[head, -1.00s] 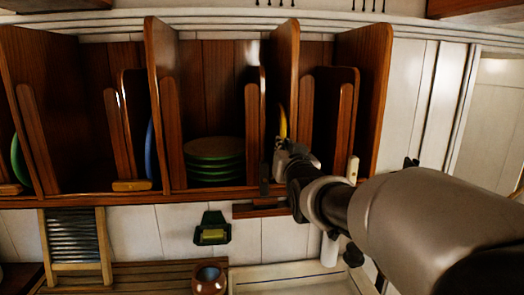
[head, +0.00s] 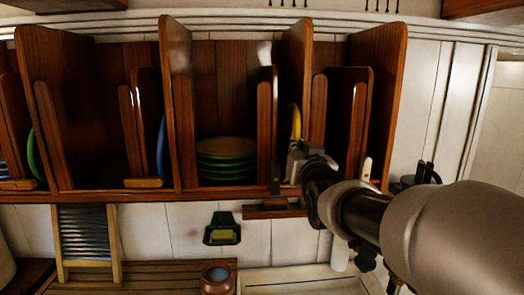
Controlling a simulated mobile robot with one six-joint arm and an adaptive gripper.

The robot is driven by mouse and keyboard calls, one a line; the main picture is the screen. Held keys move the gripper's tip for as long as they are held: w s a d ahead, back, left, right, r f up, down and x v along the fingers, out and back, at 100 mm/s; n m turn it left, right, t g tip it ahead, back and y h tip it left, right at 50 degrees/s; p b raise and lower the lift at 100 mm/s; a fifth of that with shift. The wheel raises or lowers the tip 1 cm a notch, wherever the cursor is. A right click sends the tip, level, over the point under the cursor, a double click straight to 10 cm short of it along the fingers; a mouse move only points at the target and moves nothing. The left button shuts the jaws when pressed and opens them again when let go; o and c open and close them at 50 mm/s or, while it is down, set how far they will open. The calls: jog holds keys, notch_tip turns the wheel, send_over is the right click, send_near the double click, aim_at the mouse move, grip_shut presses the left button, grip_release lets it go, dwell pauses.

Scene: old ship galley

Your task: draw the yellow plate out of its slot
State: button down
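The yellow plate (head: 296,122) stands on edge in a narrow slot of the wooden rack (head: 231,193), right of the middle compartment. Only a thin strip of its rim shows, between wooden dividers. My gripper (head: 294,155) is at the front of that slot, just below and in front of the visible rim. Its fingers are small and seen from behind. I cannot tell whether they are open or shut, or whether they touch the plate. The plate's lower part is hidden behind my gripper and the divider.
Stacked green plates (head: 226,160) lie in the middle compartment. A blue plate (head: 162,148) and a green plate (head: 35,155) stand in slots to the left. Below are a washboard (head: 84,232), a green wall holder (head: 222,229) and a brown pot (head: 215,279). Tall dividers flank my gripper.

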jog(key=c, duration=1.7)
grip_release()
jog(key=shift+o, duration=1.3)
jog(key=shift+s, duration=0.1)
jog(key=s+b, duration=0.4)
jog(key=s, duration=0.3)
jog(key=shift+c, duration=0.2)
